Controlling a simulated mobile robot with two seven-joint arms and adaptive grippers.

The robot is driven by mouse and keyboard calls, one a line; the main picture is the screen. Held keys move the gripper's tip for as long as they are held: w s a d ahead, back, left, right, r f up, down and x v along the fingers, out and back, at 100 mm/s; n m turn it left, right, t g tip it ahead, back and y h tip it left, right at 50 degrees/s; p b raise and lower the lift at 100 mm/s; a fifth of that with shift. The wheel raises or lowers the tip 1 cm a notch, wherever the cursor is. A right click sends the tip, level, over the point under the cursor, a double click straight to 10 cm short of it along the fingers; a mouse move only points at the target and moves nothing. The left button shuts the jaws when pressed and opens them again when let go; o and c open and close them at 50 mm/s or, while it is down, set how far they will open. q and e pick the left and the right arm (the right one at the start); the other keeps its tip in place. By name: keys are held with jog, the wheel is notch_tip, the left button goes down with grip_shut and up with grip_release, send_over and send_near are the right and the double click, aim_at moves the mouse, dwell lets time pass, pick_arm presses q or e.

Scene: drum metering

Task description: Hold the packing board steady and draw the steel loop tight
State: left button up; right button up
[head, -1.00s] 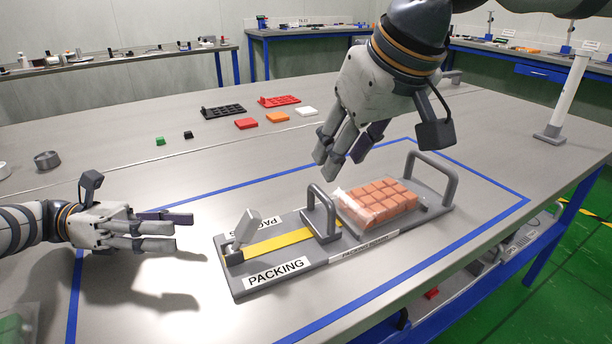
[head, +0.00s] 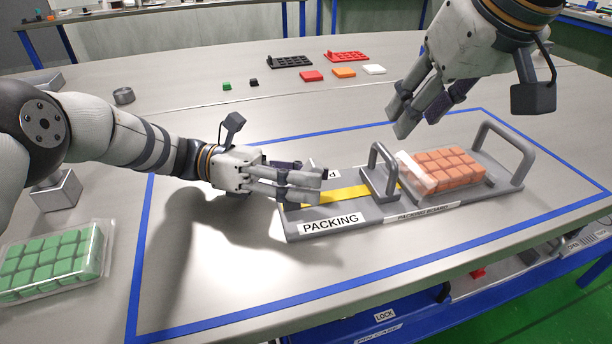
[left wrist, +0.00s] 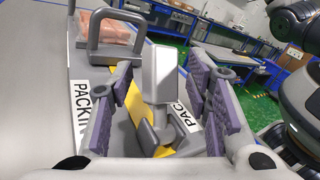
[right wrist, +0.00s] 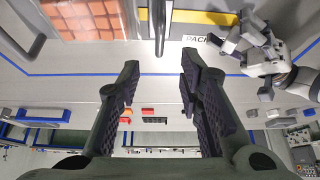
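The grey packing board (head: 365,213) lies on the table with a yellow strap (head: 345,194) along it. A small grey loop (head: 385,158) stands upright mid-board at the strap's end; it also shows in the left wrist view (left wrist: 117,15). A larger grey handle (head: 527,160) stands at the right end. My left gripper (head: 322,185) is open at the board's left end. In the left wrist view, a pale upright paddle (left wrist: 162,72) stands between its fingers, with gaps visible. My right gripper (head: 402,118) is open and empty above and behind the small loop.
A wrapped pack of orange blocks (head: 450,167) sits on the board between loop and handle. A wrapped green pack (head: 55,262) lies at left. Black (head: 290,61) and red (head: 347,56) trays and small coloured pieces lie behind. Blue tape outlines the work area.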

aim_at(387, 151)
pick_arm(q)
grip_shut()
pick_arm(e)
jog(key=shift+c, duration=0.3)
jog(key=shift+m+g+y, duration=0.5)
jog(key=shift+g+y, duration=0.2)
jog(key=shift+g, duration=0.1)
jog(key=x, duration=0.3)
jog(key=w+d+x, duration=0.1)
jog(key=x, duration=0.5)
jog(key=shift+w+d+r, duration=0.15)
jog(key=shift+w+d, duration=0.1)
jog(key=shift+w, duration=0.05)
jog(key=shift+c, duration=0.5)
grip_shut()
